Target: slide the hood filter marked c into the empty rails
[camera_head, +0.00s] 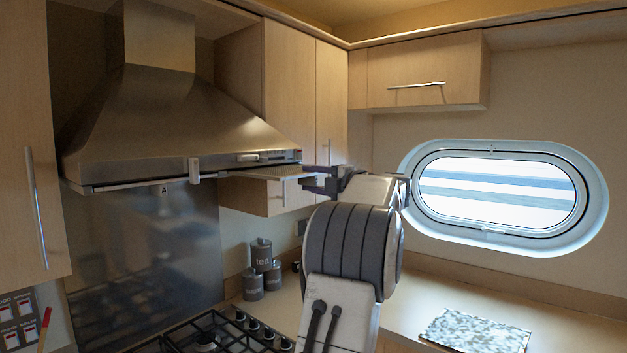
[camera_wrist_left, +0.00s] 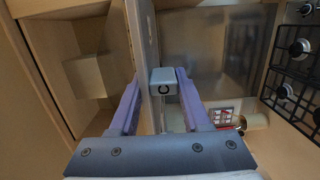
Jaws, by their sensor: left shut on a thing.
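The range hood (camera_head: 170,125) is at the left of the head view, with a filter marked A (camera_head: 164,190) along its lower edge. A thin flat filter (camera_head: 262,173) sticks out at the hood's right lower end, about level with that edge. How much of it sits in the rails is hidden. My left gripper (camera_head: 308,180) is at its outer end. In the left wrist view, the gripper (camera_wrist_left: 160,80) is shut on the filter's grey tab marked C (camera_wrist_left: 164,86), with the thin plate (camera_wrist_left: 148,45) running away from it. My right gripper is not in view.
A wooden cupboard (camera_head: 290,85) stands beside and behind the hood. Below are the gas hob (camera_head: 205,335) and several dark canisters (camera_head: 262,255). A speckled board (camera_head: 475,332) lies on the counter at right, under the oval porthole (camera_head: 500,195).

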